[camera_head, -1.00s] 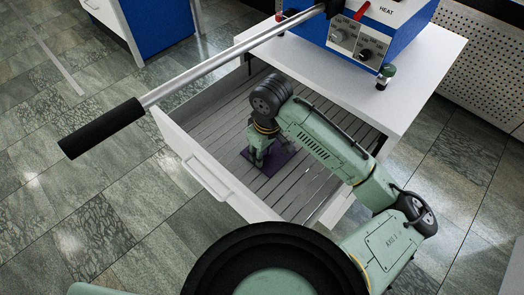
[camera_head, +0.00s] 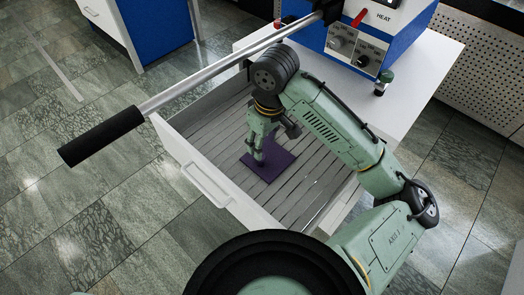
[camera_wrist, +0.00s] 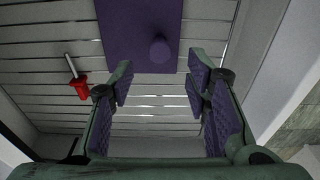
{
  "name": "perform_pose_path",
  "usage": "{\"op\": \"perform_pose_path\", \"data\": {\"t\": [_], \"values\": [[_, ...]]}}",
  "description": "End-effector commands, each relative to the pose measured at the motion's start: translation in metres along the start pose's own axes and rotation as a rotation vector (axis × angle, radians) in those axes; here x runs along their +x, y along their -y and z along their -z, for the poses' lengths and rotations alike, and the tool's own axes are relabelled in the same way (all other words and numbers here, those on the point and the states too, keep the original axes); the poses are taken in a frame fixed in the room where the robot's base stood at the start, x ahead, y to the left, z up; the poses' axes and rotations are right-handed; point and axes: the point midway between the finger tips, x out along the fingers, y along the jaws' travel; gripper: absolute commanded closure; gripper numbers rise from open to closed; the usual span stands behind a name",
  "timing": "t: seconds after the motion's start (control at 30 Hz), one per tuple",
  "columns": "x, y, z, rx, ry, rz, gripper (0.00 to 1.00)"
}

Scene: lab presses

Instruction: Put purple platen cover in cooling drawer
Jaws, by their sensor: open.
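The purple platen cover (camera_head: 269,167) lies flat on the slatted floor of the open cooling drawer (camera_head: 207,172). In the wrist view the purple platen cover (camera_wrist: 128,32) shows a round knob on top. My gripper (camera_head: 258,160) is above the cover in the head view, pointing down. In the wrist view my gripper (camera_wrist: 160,80) has its fingers spread apart, with nothing between them. The knob sits just beyond the fingertips, apart from them.
A red-handled tool (camera_wrist: 78,84) lies on the slats in the wrist view. The drawer's white walls surround the gripper. A long bar with a black handle (camera_head: 101,136) crosses above the drawer. A blue press (camera_head: 368,35) stands on the white cabinet (camera_head: 425,60).

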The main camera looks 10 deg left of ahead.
Motion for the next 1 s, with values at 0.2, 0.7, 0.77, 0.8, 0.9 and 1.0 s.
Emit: {"op": "perform_pose_path", "data": {"t": [0.2,0.7,0.77,0.8,0.9,1.0], "values": [[-0.03,0.0,0.0,-0.001,0.0,-0.001,0.56],[-0.035,0.0,0.0,0.0,0.0,0.0,0.56],[-0.035,0.0,0.0,0.0,0.0,0.0,0.56],[-0.035,0.0,0.0,0.0,0.0,0.0,0.56],[-0.035,0.0,0.0,0.0,0.0,0.0,0.56],[-0.035,0.0,0.0,0.0,0.0,0.0,0.56]]}}
